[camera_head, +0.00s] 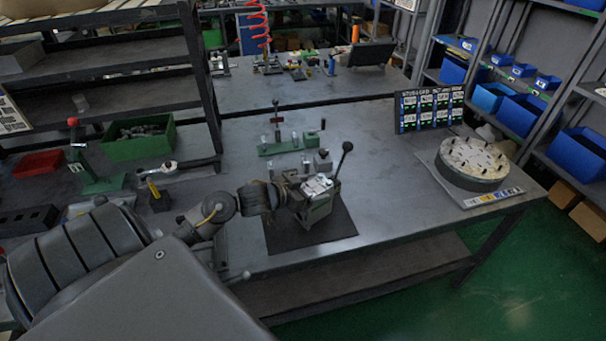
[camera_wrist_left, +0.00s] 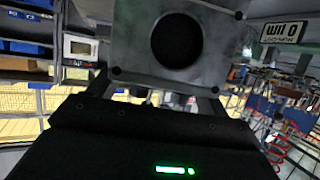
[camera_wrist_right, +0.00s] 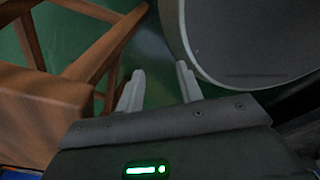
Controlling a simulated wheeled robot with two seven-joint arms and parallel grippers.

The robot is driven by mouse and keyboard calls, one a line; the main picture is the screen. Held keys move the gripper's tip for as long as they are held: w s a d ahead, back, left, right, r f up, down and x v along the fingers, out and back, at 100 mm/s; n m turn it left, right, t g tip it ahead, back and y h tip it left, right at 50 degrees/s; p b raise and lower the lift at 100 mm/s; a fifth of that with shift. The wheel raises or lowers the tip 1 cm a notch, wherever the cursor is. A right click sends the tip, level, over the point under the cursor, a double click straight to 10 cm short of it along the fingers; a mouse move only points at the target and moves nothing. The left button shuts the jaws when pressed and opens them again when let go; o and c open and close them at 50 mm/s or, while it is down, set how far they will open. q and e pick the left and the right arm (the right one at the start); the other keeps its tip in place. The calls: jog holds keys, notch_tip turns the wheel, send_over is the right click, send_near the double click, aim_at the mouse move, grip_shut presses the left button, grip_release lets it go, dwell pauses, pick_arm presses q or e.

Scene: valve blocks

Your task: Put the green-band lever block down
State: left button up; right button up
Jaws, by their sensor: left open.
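The green-band lever block (camera_head: 319,211) is a grey block with a green band and a lever ending in a black ball. It appears to stand upright on the dark mat (camera_head: 284,236) near the table's front edge. My left gripper (camera_head: 302,192) is open at the block's left side; parts of gripper and block overlap in the head view. In the left wrist view the block's grey face (camera_wrist_left: 130,45) with a round dark hole fills the space ahead of the fingers. My right gripper (camera_wrist_right: 160,88) is open and empty in the right wrist view, and is outside the head view.
A green fixture with a lever (camera_head: 287,146) and small grey parts stand behind the mat. A round disc (camera_head: 474,162) on a board and a label panel (camera_head: 430,108) are at the right. The table between mat and disc is clear. A green bin (camera_head: 139,143) is at the left.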

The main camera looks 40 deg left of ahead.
pick_arm(q)
jog(key=v, duration=1.1)
jog(key=shift+s+r, duration=0.3)
jog(key=shift+s, duration=0.05)
jog(key=shift+a, duration=0.1)
